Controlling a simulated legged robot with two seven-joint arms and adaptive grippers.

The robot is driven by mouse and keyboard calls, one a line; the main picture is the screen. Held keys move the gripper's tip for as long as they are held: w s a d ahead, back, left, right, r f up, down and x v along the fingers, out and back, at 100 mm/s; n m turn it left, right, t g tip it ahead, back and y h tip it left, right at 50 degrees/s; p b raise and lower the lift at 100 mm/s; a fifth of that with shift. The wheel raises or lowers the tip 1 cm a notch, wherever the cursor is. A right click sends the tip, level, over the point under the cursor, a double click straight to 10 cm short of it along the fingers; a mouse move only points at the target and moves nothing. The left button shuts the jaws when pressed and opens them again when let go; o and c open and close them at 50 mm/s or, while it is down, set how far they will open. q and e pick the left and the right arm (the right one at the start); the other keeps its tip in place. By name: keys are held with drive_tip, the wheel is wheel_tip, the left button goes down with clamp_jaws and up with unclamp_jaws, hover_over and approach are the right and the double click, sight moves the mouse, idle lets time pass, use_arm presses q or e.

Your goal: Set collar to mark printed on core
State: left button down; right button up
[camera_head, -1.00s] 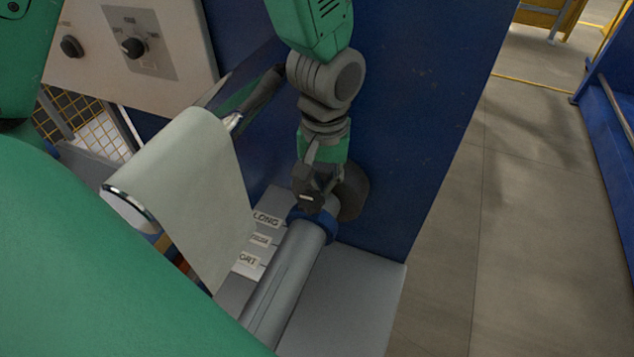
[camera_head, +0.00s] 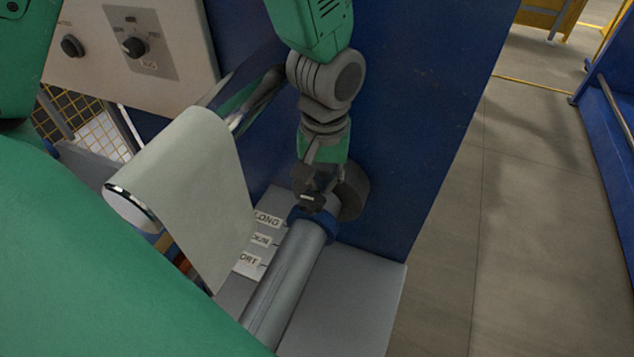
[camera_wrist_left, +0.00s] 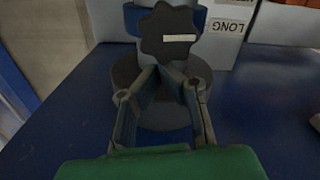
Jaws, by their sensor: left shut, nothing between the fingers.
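A blue collar (camera_head: 315,225) sits around the grey core (camera_head: 288,282), near the core's far end by the blue wall. On the collar is a dark lobed knob with a pale bar, seen face-on in the left wrist view (camera_wrist_left: 170,30). My left gripper (camera_head: 312,198) is at the knob in the head view. In the left wrist view its fingertips (camera_wrist_left: 163,70) meet just below the knob, shut with nothing between them; whether they touch it I cannot tell. Labels, the top one reading LONG (camera_head: 267,220), stand beside the core, level with the collar. My right gripper is not seen.
A roll of pale film (camera_head: 190,170) hangs left of the core. A dark round flange (camera_head: 351,192) is at the core's far end, against the blue wall (camera_head: 420,110). A panel with knobs (camera_head: 130,45) is at upper left. Open floor lies at right.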

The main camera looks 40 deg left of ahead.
use_arm(q)
drive_tip(key=shift+a, duration=0.35)
drive_tip(key=shift+s, duration=0.15)
